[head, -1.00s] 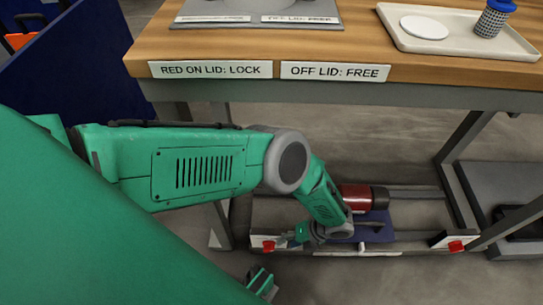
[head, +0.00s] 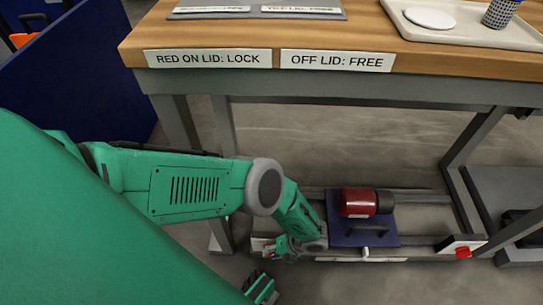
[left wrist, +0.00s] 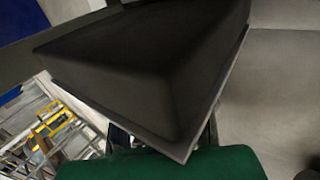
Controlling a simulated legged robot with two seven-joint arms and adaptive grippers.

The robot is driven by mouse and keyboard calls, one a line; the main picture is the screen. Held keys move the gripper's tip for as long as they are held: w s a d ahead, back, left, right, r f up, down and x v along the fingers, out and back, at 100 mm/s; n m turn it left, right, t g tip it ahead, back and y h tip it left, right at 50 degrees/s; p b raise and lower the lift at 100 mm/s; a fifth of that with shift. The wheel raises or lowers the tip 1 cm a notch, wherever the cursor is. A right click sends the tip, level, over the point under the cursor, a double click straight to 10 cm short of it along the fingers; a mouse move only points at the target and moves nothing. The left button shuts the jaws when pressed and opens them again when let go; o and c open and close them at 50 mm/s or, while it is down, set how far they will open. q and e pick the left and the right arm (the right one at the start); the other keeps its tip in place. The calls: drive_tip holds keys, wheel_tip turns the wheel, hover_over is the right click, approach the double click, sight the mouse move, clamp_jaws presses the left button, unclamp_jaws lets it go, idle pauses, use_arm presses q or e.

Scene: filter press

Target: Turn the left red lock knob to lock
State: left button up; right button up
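A low frame under the bench carries a blue lid (head: 340,232) with a dark handle. The left red lock knob (head: 270,254) shows only as a small red patch at the frame's left end, mostly hidden by my left gripper (head: 276,247). The gripper is at the knob; whether it touches or is shut on it cannot be told. The right red knob (head: 463,252) sits on a white plate at the right end, uncovered. The left wrist view shows mostly a large dark surface, with no knob or fingertips clear.
A red cylinder (head: 358,202) lies on the lid. The wooden bench (head: 330,25) is above, with labels "RED ON LID: LOCK" (head: 208,58) and "OFF LID: FREE" (head: 336,61). Bench legs (head: 225,160) stand near my arm. A blue panel (head: 100,80) is at left.

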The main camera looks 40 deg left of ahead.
use_arm(q)
drive_tip(key=shift+a, duration=0.25)
clamp_jaws()
use_arm(e)
drive_tip(key=shift+a+r, duration=0.15)
drive_tip(key=shift+a, duration=0.15)
use_arm(q)
drive_tip(key=shift+w+d+h, duration=0.1)
drive_tip(key=shift+h, duration=0.2)
use_arm(e)
drive_tip(key=shift+d, duration=0.2)
use_arm(q)
drive_tip(key=shift+t, duration=0.3)
drive_tip(key=shift+r+h, duration=0.1)
drive_tip(key=shift+h, duration=0.2)
drive_tip(key=shift+a+r+t+h+p, duration=0.1)
drive_tip(key=shift+a+t+h+p, duration=0.1)
drive_tip(key=shift+t+h+p, duration=1)
drive_tip(key=shift+h+p, duration=0.7)
drive_tip(key=shift+t+h+p, duration=0.3)
drive_tip(key=shift+h+p, duration=0.1)
drive_tip(key=shift+p, duration=0.25)
use_arm(e)
wheel_tip(320, 180, up, 5)
drive_tip(key=shift+r, duration=0.1)
